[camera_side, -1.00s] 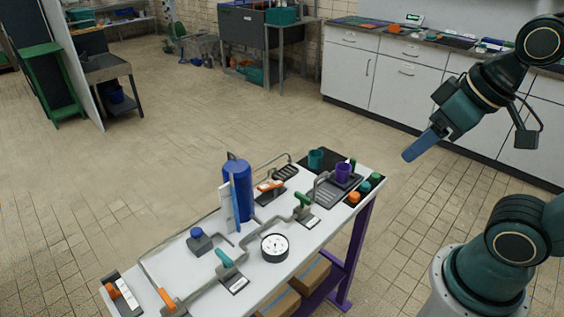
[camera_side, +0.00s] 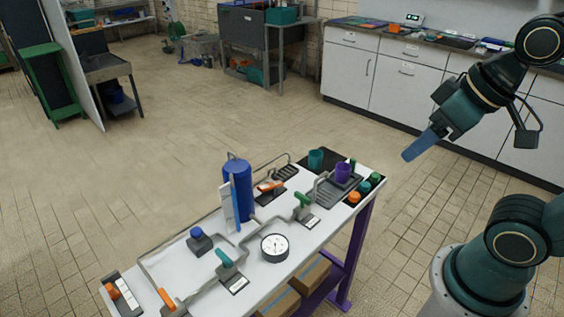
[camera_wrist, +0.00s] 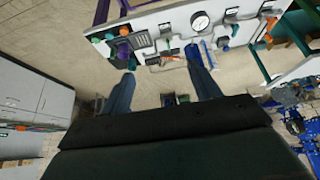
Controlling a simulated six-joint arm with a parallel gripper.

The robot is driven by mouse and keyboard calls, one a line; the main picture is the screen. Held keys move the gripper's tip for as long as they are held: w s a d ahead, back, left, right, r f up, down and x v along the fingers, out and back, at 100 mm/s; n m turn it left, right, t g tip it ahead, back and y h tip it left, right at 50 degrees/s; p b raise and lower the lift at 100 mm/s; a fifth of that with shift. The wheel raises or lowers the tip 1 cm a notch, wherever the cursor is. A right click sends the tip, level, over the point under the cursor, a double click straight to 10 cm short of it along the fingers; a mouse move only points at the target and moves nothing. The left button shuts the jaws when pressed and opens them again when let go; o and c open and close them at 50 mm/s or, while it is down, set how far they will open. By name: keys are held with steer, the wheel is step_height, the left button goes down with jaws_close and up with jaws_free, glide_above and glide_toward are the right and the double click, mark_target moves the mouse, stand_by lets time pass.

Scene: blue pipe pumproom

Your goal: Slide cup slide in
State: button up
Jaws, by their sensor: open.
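A purple cup (camera_side: 342,172) stands on a dark grey tray (camera_side: 330,190) at the right end of the white table. A teal cup (camera_side: 315,159) stands to its left near the table's back edge. A purple round shape, likely the purple cup (camera_wrist: 122,50), shows near the left finger in the wrist view. My gripper (camera_side: 411,151) is up in the air to the right of the table, apart from both cups. Its two blue fingers are spread in the wrist view (camera_wrist: 160,65), with nothing held between them.
The white table (camera_side: 205,280) carries a blue cylinder (camera_side: 238,190), a round gauge (camera_side: 275,247), pipes with coloured handles and a row of coloured knobs (camera_side: 364,187). White cabinets (camera_side: 398,80) stand behind. The floor around the table is open.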

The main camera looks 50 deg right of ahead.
steer(key=shift+c, duration=0.4)
steer(key=shift+w, duration=0.1)
steer(key=c, duration=0.7)
steer(key=shift+w+d+r, duration=0.2)
steer(key=shift+w, duration=0.3)
steer(key=shift+c, duration=0.5)
steer(key=g, duration=0.6)
glide_above(353, 159)
step_height(353, 159, down, 15)
steer(key=shift+f, duration=0.15)
step_height(353, 159, down, 14)
steer(key=shift+r, duration=0.25)
